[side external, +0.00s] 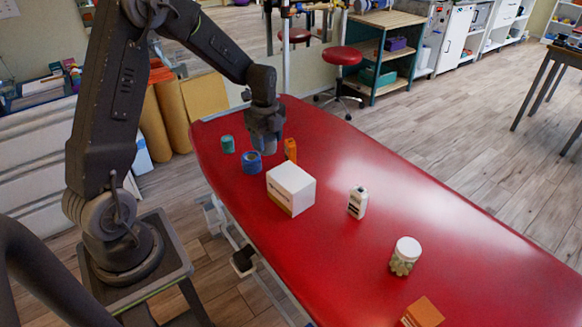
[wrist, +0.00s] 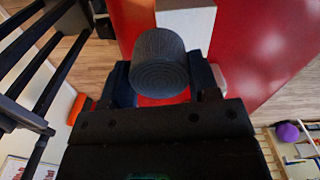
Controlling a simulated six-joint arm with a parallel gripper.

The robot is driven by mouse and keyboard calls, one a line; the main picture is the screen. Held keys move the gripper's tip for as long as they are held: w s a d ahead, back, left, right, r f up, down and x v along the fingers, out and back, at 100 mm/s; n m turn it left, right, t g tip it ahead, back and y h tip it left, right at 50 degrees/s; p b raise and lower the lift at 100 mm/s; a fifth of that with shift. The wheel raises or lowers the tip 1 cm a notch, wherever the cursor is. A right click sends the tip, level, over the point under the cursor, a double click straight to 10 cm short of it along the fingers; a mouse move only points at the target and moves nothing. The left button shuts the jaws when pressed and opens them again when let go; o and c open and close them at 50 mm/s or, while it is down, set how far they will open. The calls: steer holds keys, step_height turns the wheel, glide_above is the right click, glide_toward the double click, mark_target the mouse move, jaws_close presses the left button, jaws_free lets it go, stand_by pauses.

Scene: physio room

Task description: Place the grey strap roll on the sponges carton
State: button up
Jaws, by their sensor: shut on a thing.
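The grey strap roll (wrist: 160,65) is held between the fingers of my gripper (wrist: 162,85), with its coiled end facing the wrist camera. In the side view my gripper (side external: 267,140) is above the far left part of the red table, and its fingers largely hide the roll. A white carton (side external: 291,189), which I take as the sponges carton, stands in front of the gripper, slightly to the right. Its top is bare. In the wrist view the white carton (wrist: 187,28) shows beyond the roll, partly hidden by it.
On the red table (side external: 400,185), a blue roll (side external: 252,162), a teal roll (side external: 228,144) and an orange box (side external: 290,150) are near the gripper. A white bottle (side external: 357,202), a lidded jar (side external: 405,256) and another orange box (side external: 422,312) stand to the right.

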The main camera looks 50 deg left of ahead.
steer(key=w+d+f, duration=0.4)
steer(key=d, duration=0.1)
steer(key=shift+w, duration=0.15)
steer(key=shift+f, duration=2)
steer(key=o, duration=0.9)
steer(key=shift+f, duration=0.1)
